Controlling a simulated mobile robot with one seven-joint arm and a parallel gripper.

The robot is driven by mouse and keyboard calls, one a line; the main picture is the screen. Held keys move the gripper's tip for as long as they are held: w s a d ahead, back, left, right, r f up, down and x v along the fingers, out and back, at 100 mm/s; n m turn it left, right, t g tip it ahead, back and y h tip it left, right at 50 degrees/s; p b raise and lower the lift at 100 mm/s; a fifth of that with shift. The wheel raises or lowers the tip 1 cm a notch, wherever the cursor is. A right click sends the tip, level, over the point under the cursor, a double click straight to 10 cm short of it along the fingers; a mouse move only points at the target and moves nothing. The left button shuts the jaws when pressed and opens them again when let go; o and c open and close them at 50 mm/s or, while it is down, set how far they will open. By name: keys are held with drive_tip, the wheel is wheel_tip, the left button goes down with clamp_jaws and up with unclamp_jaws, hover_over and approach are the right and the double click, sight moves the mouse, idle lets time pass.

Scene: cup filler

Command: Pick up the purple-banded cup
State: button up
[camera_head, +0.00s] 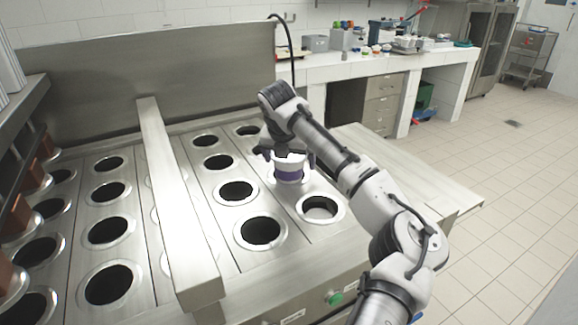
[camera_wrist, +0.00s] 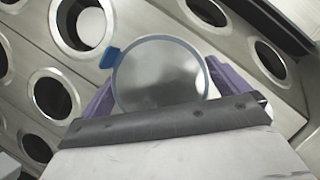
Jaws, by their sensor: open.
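The purple-banded cup (camera_head: 288,174) is white with a purple band and stands upright at a round hole in the right row of the steel plate. In the wrist view its round, shiny grey top (camera_wrist: 160,75) has a blue-grey rim and a blue tab at the left. My gripper (camera_head: 289,157) is over the cup, with its fingers around the cup's upper part. In the wrist view, purple finger-like parts of my gripper (camera_wrist: 166,92) flank the cup on left and right. The jaws are open. The cup's lower end and any finger contact cannot be made out.
Rows of round holes fill the steel plate (camera_head: 215,190). A raised steel beam (camera_head: 178,195) crosses it left of the cup. An open hole (camera_head: 320,208) lies just in front and right.

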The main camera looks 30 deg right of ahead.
drive_tip(key=c, duration=1)
drive_tip(key=shift+c, duration=0.6)
drive_tip(key=shift+r, duration=0.15)
